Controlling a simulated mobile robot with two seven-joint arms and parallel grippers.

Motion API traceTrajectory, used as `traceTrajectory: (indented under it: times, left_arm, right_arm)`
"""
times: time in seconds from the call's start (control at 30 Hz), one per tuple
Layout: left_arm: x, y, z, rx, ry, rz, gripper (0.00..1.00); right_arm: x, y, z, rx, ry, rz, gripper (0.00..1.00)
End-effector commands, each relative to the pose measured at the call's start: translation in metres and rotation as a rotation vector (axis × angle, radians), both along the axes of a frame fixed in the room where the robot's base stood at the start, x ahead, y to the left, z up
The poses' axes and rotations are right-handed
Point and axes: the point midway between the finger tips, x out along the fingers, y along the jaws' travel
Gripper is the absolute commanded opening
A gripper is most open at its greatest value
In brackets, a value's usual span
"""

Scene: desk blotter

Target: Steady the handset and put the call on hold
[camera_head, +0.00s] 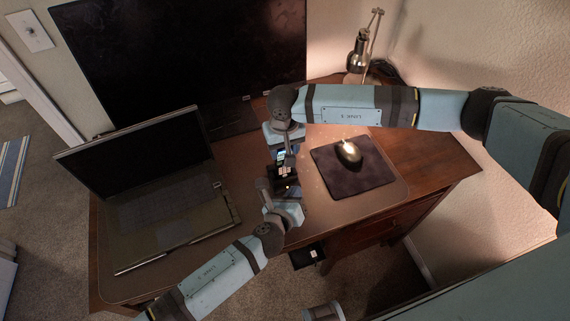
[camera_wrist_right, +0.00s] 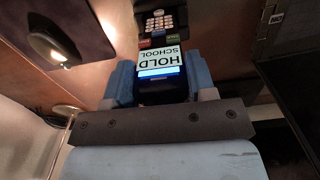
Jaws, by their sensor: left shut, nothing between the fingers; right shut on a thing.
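The handset (camera_head: 283,168) is a small dark phone near the middle of the desk. My right gripper (camera_head: 284,149) is shut on the end of the handset by the screen, one finger on each side (camera_wrist_right: 162,88). My left gripper (camera_head: 272,188) is shut and empty, close to the handset's near end. I cannot tell whether it touches the handset.
An open laptop (camera_head: 160,200) lies left of the handset. A mouse (camera_head: 349,152) sits on a dark pad (camera_head: 375,178) to the right. A large monitor (camera_head: 190,70) and a lamp (camera_head: 360,50) stand behind. Bare blotter (camera_head: 335,210) lies between handset and front edge.

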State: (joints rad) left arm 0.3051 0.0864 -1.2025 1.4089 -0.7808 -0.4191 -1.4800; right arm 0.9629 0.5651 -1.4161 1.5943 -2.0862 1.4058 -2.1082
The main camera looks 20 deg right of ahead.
Motion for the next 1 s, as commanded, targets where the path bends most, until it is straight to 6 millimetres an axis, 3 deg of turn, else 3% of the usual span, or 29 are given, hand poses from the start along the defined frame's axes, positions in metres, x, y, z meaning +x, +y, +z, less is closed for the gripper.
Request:
traceTrajectory:
  times: [0.1,0.13,0.23,0.63,1.0]
  left_arm:
    - [0.0,0.0,0.0,0.0,0.0,0.0,0.0]
    - [0.0,0.0,0.0,0.0,0.0,0.0,0.0]
    - [0.0,0.0,0.0,0.0,0.0,0.0,0.0]
    - [0.0,0.0,0.0,0.0,0.0,0.0,0.0]
    - [0.0,0.0,0.0,0.0,0.0,0.0,0.0]
  right_arm:
    - [0.0,0.0,0.0,0.0,0.0,0.0,0.24]
    - [0.0,0.0,0.0,0.0,0.0,0.0,0.58]
    - [0.0,0.0,0.0,0.0,0.0,0.0,0.81]
    - [0.001,0.0,0.01,0.0,-0.003,0.0,0.81]
    - [0.001,0.0,0.084,0.001,-0.004,0.001,0.81]
